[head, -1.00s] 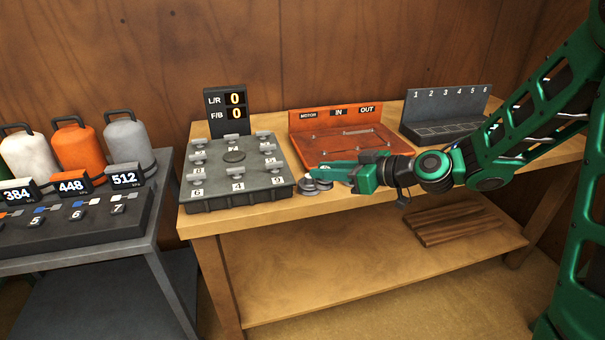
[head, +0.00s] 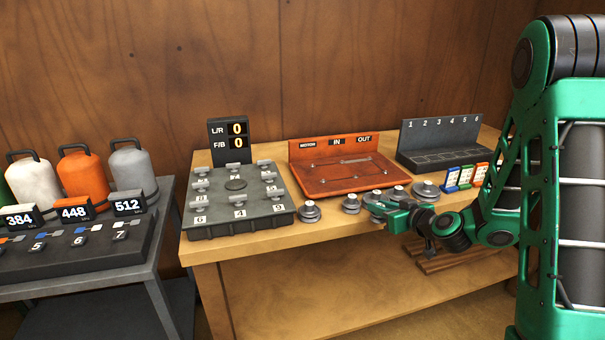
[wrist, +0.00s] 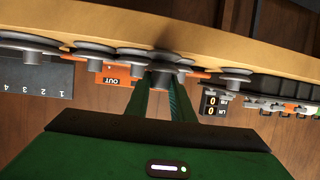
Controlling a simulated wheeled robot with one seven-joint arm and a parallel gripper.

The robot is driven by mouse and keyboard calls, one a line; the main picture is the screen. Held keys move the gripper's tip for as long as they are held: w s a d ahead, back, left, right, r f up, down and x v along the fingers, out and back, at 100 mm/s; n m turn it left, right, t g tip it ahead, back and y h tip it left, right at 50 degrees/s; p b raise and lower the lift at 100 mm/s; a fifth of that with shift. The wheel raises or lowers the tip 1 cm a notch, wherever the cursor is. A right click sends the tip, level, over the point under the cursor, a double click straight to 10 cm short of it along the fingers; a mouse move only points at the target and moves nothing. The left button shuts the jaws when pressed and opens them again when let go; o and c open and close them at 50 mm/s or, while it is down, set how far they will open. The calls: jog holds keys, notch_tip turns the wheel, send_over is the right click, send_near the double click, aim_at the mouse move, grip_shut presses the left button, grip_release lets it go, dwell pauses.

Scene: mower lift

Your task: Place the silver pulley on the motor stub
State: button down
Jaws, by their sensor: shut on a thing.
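Several grey-silver pulleys of differing sizes stand in a row along the bench front, including a left one (head: 310,211), a smaller one (head: 351,204) and a large right one (head: 425,190). My gripper (head: 378,209) is low at the bench's front edge among them. In the wrist view my gripper (wrist: 161,84) is shut on a grey pulley (wrist: 167,66); whether it is clear of the bench top I cannot tell. The orange board (head: 350,186) behind carries the labels MOTOR, IN and OUT. The motor stub is too small to make out surely, near the MOTOR label (head: 308,145).
A grey block with numbered clamps (head: 238,205) and an L/R, F/B display (head: 229,138) stand left of the board. A dark numbered rack (head: 440,150) and coloured tags (head: 465,177) are right. Neighbouring pulleys stand close to my gripper.

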jog(key=shift+a, duration=0.75)
jog(key=shift+s, duration=0.1)
